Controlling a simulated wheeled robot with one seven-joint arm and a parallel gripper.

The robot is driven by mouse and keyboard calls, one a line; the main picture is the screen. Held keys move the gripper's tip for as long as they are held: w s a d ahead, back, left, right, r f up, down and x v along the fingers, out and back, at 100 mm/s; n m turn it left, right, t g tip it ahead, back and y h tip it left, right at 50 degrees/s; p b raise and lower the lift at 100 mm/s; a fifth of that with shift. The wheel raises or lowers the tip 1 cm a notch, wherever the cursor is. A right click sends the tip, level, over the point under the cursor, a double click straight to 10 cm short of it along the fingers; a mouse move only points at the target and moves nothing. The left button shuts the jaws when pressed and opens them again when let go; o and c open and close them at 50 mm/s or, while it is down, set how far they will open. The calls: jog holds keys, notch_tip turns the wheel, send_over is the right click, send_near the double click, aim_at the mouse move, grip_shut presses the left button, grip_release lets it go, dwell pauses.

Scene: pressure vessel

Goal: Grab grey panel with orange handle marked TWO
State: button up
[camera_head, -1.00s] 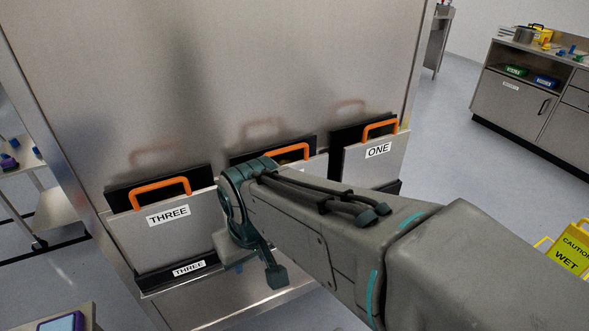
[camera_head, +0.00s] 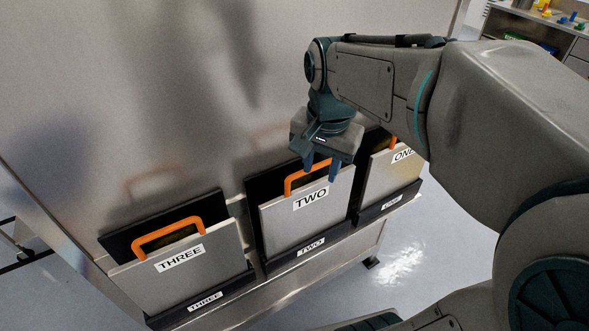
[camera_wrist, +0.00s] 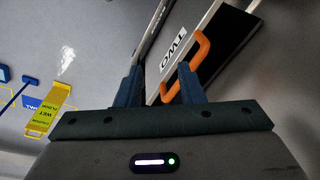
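The grey panel marked TWO (camera_head: 283,226) stands upright in the middle slot of a rack, with its orange handle (camera_head: 289,186) at the top. My gripper (camera_head: 322,170) is just above that panel, fingers pointing down, near the right end of the handle. In the wrist view the gripper (camera_wrist: 158,77) is open. The TWO label (camera_wrist: 174,50) and orange handle (camera_wrist: 201,50) show beyond the fingers, with the handle's near end close to the right finger. I cannot tell whether they touch. Nothing is held.
Panel THREE (camera_head: 180,278) stands in the left slot, with its own orange handle. Panel ONE (camera_head: 385,178) stands in the right slot, partly behind my arm. A large metal wall (camera_head: 130,90) rises behind the rack. A yellow wet-floor sign (camera_wrist: 50,108) stands on the floor.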

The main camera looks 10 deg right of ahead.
jog(key=w+r+m+g+p, duration=0.1)
jog(key=w+r+m+p, duration=0.1)
jog(key=w+r+m, duration=0.4)
jog(key=shift+m, duration=0.3)
jog(key=f, duration=0.8)
jog(key=shift+d+f, duration=0.2)
jog(key=shift+w+f+p, duration=0.2)
jog(key=shift+f+p, duration=0.2)
jog(key=shift+f, duration=0.95)
jog(key=shift+w+f+p, duration=0.15)
jog(key=shift+f+p, duration=0.25)
jog(key=shift+f, duration=0.9)
grip_shut()
jog(key=shift+r, duration=0.1)
